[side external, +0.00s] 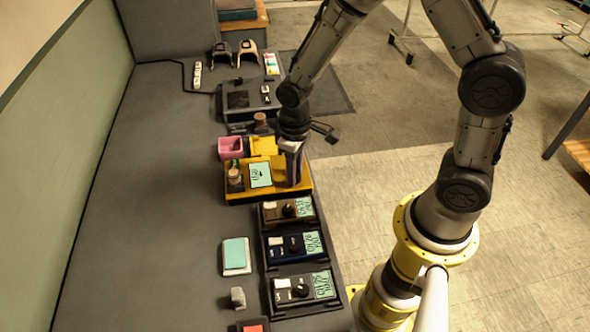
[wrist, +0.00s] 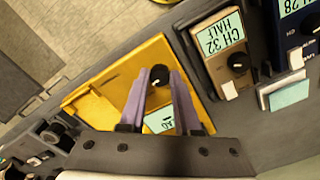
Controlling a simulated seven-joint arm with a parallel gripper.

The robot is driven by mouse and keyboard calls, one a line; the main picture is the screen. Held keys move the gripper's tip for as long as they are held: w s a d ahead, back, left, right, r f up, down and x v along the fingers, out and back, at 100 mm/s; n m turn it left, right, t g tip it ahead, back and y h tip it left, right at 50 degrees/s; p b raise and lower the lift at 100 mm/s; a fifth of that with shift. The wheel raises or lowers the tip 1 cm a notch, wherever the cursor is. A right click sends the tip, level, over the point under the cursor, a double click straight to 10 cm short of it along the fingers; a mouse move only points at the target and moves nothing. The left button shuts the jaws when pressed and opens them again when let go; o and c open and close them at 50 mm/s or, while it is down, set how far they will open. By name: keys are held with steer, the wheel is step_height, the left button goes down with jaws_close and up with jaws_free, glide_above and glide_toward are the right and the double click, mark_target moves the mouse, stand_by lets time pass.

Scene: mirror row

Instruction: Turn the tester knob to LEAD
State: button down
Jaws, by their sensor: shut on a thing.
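The yellow tester (side external: 278,192) lies on the bench below my gripper (side external: 294,180) in the side view. In the wrist view the same yellow tester (wrist: 110,88) lies at an angle. Its black knob (wrist: 159,74) has a white mark and sits between the two fingertips of my gripper (wrist: 160,82), which is shut on it. The tester's pale green display (side external: 260,174) shows dark marks that I cannot read. In the wrist view this display (wrist: 160,121) is partly hidden by the fingers. The knob is hidden behind my gripper in the side view.
A pink box (side external: 230,148) sits beyond the tester. The grey bench at left is mostly clear.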

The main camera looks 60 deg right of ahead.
steer(key=shift+r+m, duration=0.1)
steer(key=shift+m, duration=0.6)
steer(key=shift+w, duration=0.1)
steer(key=c, duration=0.6)
jaws_free()
step_height(320, 180, up, 14)
